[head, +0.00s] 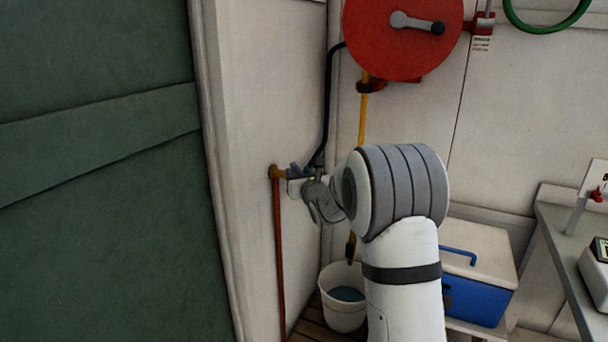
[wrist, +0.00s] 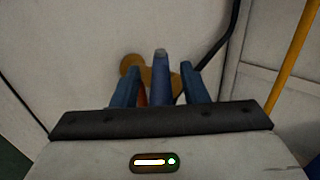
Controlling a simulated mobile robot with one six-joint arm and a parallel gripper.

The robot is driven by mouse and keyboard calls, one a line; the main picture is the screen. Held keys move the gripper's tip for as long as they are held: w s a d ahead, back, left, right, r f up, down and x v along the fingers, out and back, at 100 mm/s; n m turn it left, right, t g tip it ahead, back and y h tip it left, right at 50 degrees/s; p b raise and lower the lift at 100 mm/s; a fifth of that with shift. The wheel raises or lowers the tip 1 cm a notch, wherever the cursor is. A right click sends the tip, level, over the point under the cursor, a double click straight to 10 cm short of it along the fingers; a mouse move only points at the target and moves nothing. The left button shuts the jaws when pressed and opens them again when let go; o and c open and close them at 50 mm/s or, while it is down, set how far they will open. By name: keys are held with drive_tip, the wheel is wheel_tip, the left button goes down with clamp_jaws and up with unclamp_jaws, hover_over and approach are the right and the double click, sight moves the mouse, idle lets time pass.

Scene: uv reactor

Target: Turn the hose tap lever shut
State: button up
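The brass hose tap (head: 276,172) is on the pale wall at the top of a copper pipe (head: 278,250). In the wrist view the brass body (wrist: 133,66) shows behind the fingers. The blue tap lever (wrist: 161,72) stands between the two blue fingers of my gripper (wrist: 160,84), with a gap on each side, so the gripper is open around it. In the head view my gripper (head: 297,176) is right at the tap, and my wrist partly hides it. I cannot tell the lever from the fingers there.
A red hose reel (head: 402,38) hangs above, with a black hose (head: 327,110) running down toward the tap. A yellow hose (head: 362,120) hangs over a white bucket (head: 338,312). A blue cool box (head: 476,300) and a bench (head: 560,240) stand right.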

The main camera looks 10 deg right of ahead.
drive_tip(key=shift+s, duration=0.1)
drive_tip(key=s+d+b, duration=0.1)
drive_tip(key=s, duration=0.6)
drive_tip(key=shift+s, duration=0.25)
drive_tip(key=shift+c, duration=0.6)
